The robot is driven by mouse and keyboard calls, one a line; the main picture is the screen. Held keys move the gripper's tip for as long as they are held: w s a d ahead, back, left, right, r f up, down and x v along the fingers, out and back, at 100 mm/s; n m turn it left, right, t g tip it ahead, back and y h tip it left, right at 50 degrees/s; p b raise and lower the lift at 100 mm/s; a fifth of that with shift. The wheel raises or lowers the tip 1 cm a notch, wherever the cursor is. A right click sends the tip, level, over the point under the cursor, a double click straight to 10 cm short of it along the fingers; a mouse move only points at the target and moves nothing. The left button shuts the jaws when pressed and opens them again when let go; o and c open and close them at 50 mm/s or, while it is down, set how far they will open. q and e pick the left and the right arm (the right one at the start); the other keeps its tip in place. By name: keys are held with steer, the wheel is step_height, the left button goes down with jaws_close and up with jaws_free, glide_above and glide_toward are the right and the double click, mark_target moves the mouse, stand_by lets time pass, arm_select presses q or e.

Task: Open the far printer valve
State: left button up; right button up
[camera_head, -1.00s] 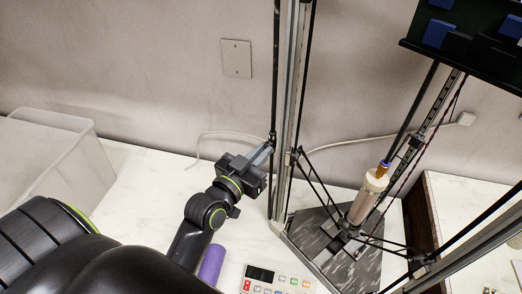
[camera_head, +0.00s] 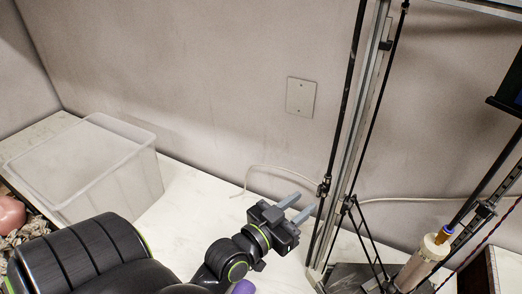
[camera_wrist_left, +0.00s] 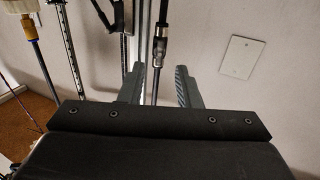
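The printer's frame post (camera_head: 352,140) stands right of my left gripper (camera_head: 305,201) in the head view. A dark fitting (camera_head: 323,188) sits on the thin black rod beside this post; I cannot tell whether it is the far valve. My left gripper is open and empty, its two grey fingers apart and pointing toward that rod. In the left wrist view, the fingers (camera_wrist_left: 158,84) stand apart with the rod and its metal-ended fitting (camera_wrist_left: 160,45) seen between them, beyond the tips. Contact is not visible. A syringe-like extruder (camera_head: 422,262) hangs at the right. My right gripper is not in view.
A translucent bin (camera_head: 85,170) stands on the white counter at the left. A purple cylinder (camera_head: 243,287) lies below my left wrist. A pale cable (camera_head: 268,168) runs along the wall behind the gripper. A wall plate (camera_head: 301,97) is above. Counter between bin and gripper is clear.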

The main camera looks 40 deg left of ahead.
arm_select(q)
steer(key=s+a+p, duration=0.1)
steer(key=s, duration=1.1)
steer(key=shift+s+a, duration=0.15)
steer(key=shift+s, duration=0.2)
stand_by(0.4)
